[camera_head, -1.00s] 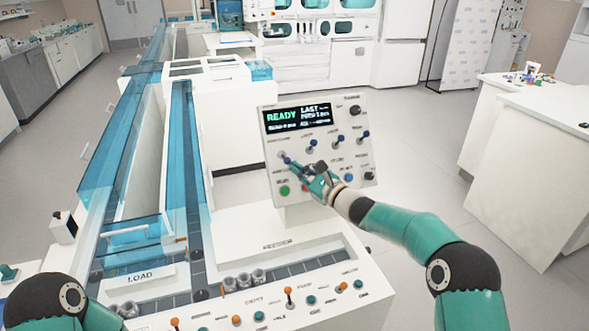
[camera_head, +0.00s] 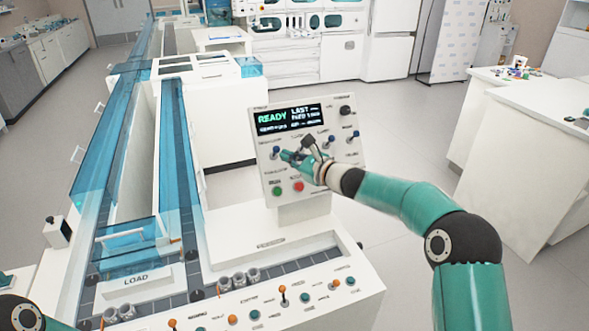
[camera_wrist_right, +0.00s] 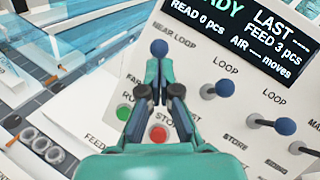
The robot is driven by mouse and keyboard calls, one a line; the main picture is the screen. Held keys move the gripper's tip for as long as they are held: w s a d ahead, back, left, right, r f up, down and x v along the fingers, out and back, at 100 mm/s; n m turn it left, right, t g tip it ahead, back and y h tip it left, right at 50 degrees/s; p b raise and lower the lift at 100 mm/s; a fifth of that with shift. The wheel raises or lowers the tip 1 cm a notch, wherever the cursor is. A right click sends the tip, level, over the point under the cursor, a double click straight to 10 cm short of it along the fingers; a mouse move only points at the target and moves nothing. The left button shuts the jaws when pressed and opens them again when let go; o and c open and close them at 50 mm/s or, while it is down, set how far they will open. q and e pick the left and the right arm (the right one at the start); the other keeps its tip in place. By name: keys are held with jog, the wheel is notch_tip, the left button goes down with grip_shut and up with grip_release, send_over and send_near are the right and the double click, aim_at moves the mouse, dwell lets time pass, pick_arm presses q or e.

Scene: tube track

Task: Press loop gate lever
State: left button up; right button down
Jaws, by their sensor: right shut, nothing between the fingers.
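The control panel (camera_head: 260,180) stands upright beyond the feeder, its screen reading READY. A row of blue-knobbed levers crosses it. The leftmost lever's blue knob (camera_head: 276,152), below the NEAR LOOP label in the wrist view (camera_wrist_right: 160,47), is just beyond my right gripper's fingertips. My right gripper (camera_head: 284,156) is shut and empty, its tips together just below that knob in the wrist view (camera_wrist_right: 155,66). I cannot tell whether they touch the lever. The gripper hides the lever's lower part and some lettering. My left gripper is out of view; only part of that arm shows at bottom left.
Another blue-knobbed lever (camera_wrist_right: 224,88) stands close to the right of the gripper. A green button (camera_head: 277,191) and a red button (camera_head: 298,187) sit below. The feeder with orange toggles (camera_head: 283,288) lies in front; the blue-covered track (camera_head: 180,160) runs at left.

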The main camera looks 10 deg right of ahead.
jog(key=s+d+r+b, duration=0.3)
jog(key=s+d+r, duration=0.1)
jog(key=s+d, duration=0.3)
jog(key=shift+s+d+r, duration=0.25)
jog(key=shift+s+r, duration=0.1)
jog(key=shift+s, duration=0.85)
